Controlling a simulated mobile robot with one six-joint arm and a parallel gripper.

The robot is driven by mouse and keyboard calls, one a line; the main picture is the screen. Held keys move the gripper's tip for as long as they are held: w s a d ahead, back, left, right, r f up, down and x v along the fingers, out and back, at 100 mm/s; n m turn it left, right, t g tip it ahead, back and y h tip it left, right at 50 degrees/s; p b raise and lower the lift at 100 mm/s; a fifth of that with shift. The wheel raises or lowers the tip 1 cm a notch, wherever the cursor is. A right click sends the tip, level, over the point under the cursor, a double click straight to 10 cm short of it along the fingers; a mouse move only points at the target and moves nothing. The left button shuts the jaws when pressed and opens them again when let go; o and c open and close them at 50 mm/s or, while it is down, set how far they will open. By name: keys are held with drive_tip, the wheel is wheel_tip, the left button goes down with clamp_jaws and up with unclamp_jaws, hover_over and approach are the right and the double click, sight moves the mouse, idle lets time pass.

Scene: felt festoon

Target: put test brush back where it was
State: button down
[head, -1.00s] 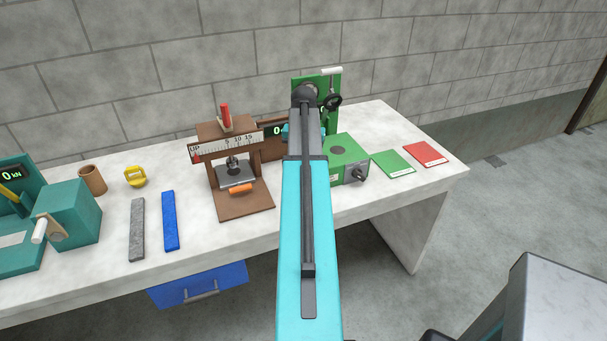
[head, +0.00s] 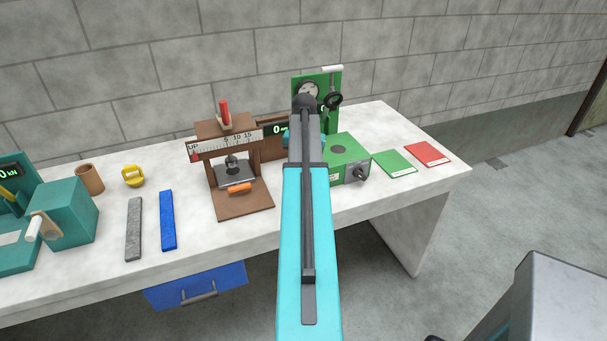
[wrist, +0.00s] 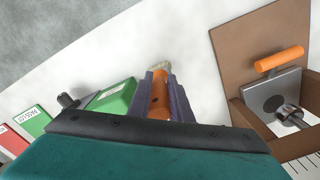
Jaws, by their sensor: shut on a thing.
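The test brush, with an orange handle (wrist: 159,98) and a pale bristle end (wrist: 162,68), is between the two dark fingers of my gripper (wrist: 160,90) in the wrist view. My gripper is shut on it, and the bristle end points away over the white bench top. The lower part of the handle is hidden by the gripper body. In the head view my arm covers the gripper and the brush. I cannot tell the brush's height above the bench.
A brown press (head: 243,200) with an orange handle (head: 240,188) stands left of my arm. A green box (head: 349,153) with a knob stands right of it, then green (head: 394,164) and red (head: 427,154) cards. Grey (head: 134,228) and blue (head: 168,220) bars lie left. Bench front is clear.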

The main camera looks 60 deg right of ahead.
drive_tip(key=shift+f, duration=0.1)
drive_tip(key=c, duration=1.6)
unclamp_jaws()
drive_tip(key=shift+r+p, duration=3.8)
drive_tip(key=shift+r, duration=2.3)
drive_tip(key=shift+s, duration=0.2)
